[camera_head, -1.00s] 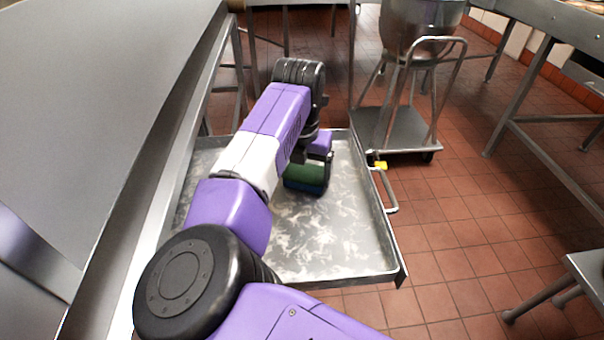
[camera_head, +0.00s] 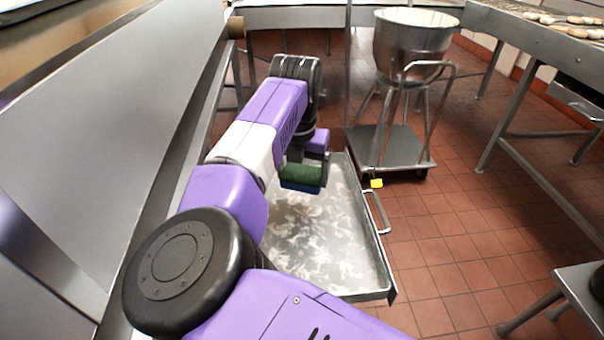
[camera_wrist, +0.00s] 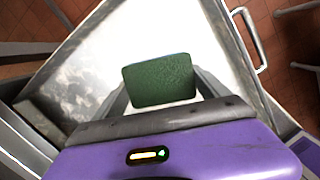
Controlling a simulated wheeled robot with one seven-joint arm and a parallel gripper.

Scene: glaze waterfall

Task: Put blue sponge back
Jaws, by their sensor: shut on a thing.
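The sponge has a green top and a blue underside. In the head view the blue sponge (camera_head: 301,187) hangs below my gripper (camera_head: 308,172), over the metal tray (camera_head: 320,240) with its white-smeared floor. In the wrist view the sponge (camera_wrist: 160,80) shows its green face between the two fingers of my gripper (camera_wrist: 160,88), which is shut on it. The tray (camera_wrist: 205,40) lies beneath it in that view. The sponge looks raised above the tray floor; the exact gap cannot be told.
A long steel counter (camera_head: 120,130) runs along the left. A wheeled cart (camera_head: 385,148) with a steel bowl (camera_head: 412,45) stands beyond the tray. A side handle (camera_head: 378,212) sticks out from the tray's right edge. Red tiled floor (camera_head: 450,230) is open at right.

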